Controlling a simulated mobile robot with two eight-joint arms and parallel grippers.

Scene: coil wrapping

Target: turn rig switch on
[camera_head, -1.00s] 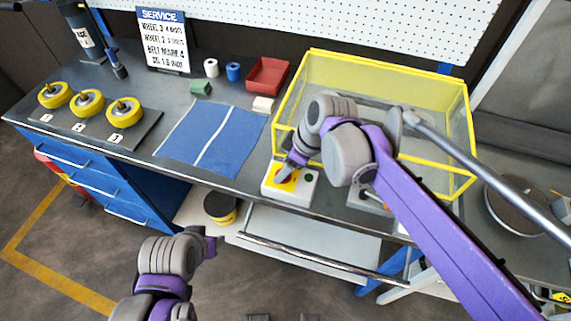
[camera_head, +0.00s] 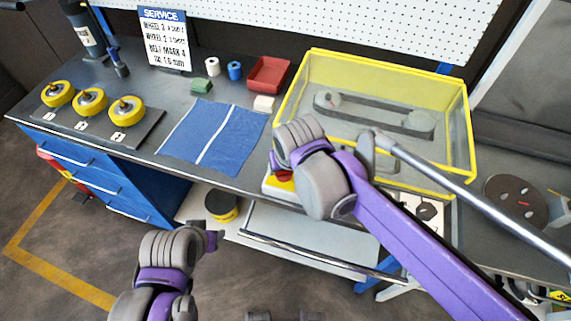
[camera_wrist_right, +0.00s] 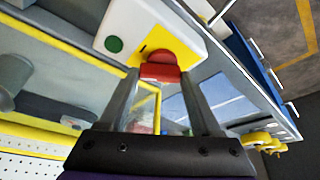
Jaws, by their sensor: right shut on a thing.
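The rig switch is a red knob (camera_wrist_right: 161,70) on a yellow plate (camera_wrist_right: 148,52) of a white box (camera_wrist_right: 128,18) with a green button (camera_wrist_right: 114,44). In the head view the box (camera_head: 268,185) stands at the bench's front edge, mostly hidden behind my right wrist. A bit of the red knob (camera_head: 285,176) shows there. My right gripper (camera_wrist_right: 160,74) has its fingers on both sides of the knob and is shut on it. My left gripper (camera_head: 213,241) hangs in front of the bench, away from the switch. Its jaw opening is not clear.
A yellow-framed clear enclosure (camera_head: 310,57) with a belt loop (camera_head: 375,113) stands just behind the switch. A blue mat (camera_head: 235,150), a white block (camera_head: 264,103) and a red tray (camera_head: 268,75) lie to the left. Several yellow wheels (camera_head: 90,101) stand at far left.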

